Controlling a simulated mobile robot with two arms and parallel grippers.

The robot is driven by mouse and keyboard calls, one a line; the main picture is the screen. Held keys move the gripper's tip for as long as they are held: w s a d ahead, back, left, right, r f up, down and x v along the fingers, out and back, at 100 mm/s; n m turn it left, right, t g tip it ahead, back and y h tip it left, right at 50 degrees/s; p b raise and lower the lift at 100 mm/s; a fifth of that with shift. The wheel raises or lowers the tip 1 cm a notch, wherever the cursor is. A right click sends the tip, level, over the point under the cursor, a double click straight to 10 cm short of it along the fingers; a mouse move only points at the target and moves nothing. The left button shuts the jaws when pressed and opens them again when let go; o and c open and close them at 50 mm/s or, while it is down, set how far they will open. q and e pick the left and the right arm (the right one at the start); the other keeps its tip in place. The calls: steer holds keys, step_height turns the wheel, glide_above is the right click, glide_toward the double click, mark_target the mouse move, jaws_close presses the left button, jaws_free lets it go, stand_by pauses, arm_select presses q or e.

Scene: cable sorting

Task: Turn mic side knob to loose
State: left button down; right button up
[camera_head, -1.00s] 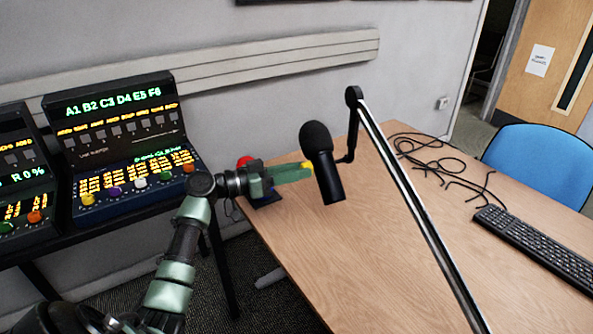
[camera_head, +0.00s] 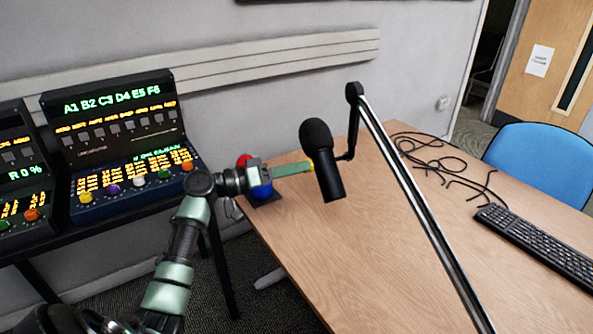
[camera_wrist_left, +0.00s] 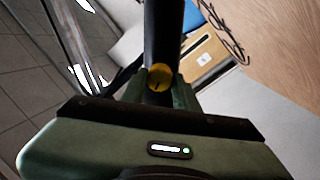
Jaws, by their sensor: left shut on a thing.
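The black microphone (camera_head: 325,165) hangs from a silver boom arm (camera_head: 415,210) above the desk. In the left wrist view the round yellow side knob (camera_wrist_left: 160,77) on the dark mic body (camera_wrist_left: 163,35) faces the camera, with a dark mark on it. My left gripper (camera_head: 308,165) reaches the left side of the mic. In the wrist view its fingers (camera_wrist_left: 160,88) are shut around the yellow knob, one on each side. In the head view the knob is mostly hidden by the fingers. My right gripper is not in view.
A wooden desk (camera_head: 300,260) holds black cables (camera_head: 440,160) and a keyboard (camera_head: 540,245) to the right. A mixer panel (camera_head: 120,145) stands at left. A blue chair (camera_head: 540,160) is at far right.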

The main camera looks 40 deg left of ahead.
arm_select(q)
steer(key=shift+n+t+y+p, duration=0.35)
steer(key=shift+n+p, duration=1.95)
steer(key=shift+n, duration=4.3)
steer(key=c, duration=1.1)
jaws_free()
